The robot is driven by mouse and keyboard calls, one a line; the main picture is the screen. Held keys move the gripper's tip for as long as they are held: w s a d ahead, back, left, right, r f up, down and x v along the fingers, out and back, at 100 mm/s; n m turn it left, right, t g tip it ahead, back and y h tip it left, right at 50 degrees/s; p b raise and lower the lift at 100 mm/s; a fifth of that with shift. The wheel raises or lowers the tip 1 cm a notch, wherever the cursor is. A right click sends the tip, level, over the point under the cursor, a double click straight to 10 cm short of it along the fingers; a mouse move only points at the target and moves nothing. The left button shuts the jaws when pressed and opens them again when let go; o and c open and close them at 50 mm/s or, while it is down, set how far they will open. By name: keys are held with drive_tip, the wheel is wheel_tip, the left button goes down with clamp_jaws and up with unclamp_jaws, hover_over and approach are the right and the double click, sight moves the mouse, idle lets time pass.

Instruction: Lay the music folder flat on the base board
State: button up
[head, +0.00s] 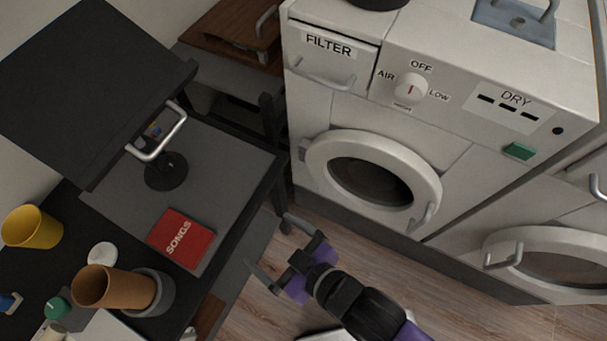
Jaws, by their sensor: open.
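The music folder (180,239) is red with "SONGS" in white on its cover. It appears to lie flat on the grey board (225,160), which looks like the base board, near that board's front edge. My gripper (268,242) is open and empty. It is to the right of the folder, apart from it, and shows over the gap and floor beside the table. A black panel (90,85) with a silver handle (160,135) slants above the back of the board and hides part of it.
A black disc (166,170) sits on the board behind the folder. A yellow cup (32,228), a brown cup (103,287) and a white round lid (102,255) stand at left. White machines (450,150) with door handles fill the right. Wood floor (470,270) is open in front.

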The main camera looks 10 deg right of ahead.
drive_tip(key=s+d+r+m+t+h, duration=0.2)
drive_tip(key=s+d, duration=0.2)
drive_tip(key=d, duration=0.4)
drive_tip(key=s+d+r+m+t+h, duration=0.1)
drive_tip(key=s+d+r+m+h, duration=0.2)
drive_tip(key=d, duration=0.5)
drive_tip(key=s+d+r+m+t+h, duration=0.1)
drive_tip(key=s+d+r+m+h, duration=0.1)
drive_tip(key=s+d+r, duration=0.3)
drive_tip(key=s+r, duration=0.3)
drive_tip(key=shift+s+d+t, duration=0.15)
drive_tip(key=shift+d+t, duration=0.1)
drive_tip(key=shift+t, duration=0.05)
drive_tip(key=shift+f, duration=0.2)
